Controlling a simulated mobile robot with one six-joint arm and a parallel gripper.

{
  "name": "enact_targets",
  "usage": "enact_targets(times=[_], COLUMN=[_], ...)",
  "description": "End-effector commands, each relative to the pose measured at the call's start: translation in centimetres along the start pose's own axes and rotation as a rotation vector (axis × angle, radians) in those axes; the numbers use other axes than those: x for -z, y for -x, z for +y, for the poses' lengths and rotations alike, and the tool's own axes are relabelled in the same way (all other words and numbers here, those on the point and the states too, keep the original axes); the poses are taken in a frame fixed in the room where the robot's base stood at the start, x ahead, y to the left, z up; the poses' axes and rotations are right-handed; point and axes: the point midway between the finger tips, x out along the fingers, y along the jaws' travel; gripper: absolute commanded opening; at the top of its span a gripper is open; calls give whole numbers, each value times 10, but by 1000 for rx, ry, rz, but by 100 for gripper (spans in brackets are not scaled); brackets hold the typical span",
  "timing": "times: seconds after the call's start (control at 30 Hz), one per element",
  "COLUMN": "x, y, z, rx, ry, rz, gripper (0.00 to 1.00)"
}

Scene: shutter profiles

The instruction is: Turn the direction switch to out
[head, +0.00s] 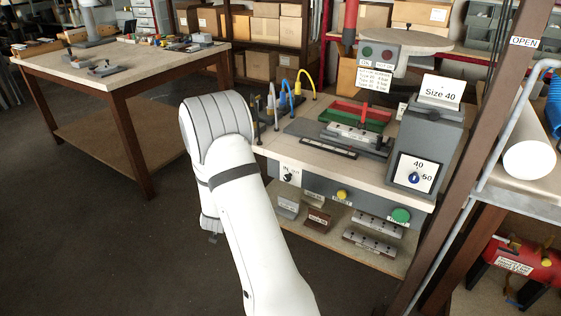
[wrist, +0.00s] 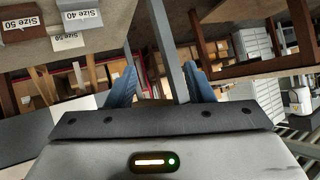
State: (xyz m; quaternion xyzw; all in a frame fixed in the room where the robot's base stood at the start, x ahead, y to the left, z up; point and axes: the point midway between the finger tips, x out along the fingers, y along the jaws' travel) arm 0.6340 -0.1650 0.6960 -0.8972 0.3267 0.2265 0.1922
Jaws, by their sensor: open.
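The direction switch (head: 288,177) is a small dark knob on the grey front panel of the workbench, under an IN/OUT label. Which way its pointer stands is too small to tell. In the head view my white arm reaches up left of the panel and bends down. My gripper is mostly hidden there, with only a dark bit of its end showing low beside the arm. In the wrist view my gripper (wrist: 163,80) shows two blue fingers, apart and empty. The switch is not recognisable in the wrist view.
A yellow button (head: 342,195) and a green button (head: 401,215) are on the same panel. A lower shelf holds size blocks, which appear upside down in the wrist view (wrist: 80,17). A grey machine with a blue 40/50 selector (head: 414,177) stands at the right. Floor left of the bench is clear.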

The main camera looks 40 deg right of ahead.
Motion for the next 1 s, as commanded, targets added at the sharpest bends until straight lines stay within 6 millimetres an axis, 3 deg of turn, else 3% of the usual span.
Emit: enact_targets(times=[0.03,0.1,0.3,0.4,0.67,1.0], x=[19,31,52,55,60,88], y=[-1,-8,-4,5,11,-26], z=[12,34,93,113,136,158], rx=[-55,-132,-328,-396,-466,-467], ry=[-10,-22,5,33,70,69], rz=[57,156,414,505,606,606], gripper=[48,48,48,48,48,48])
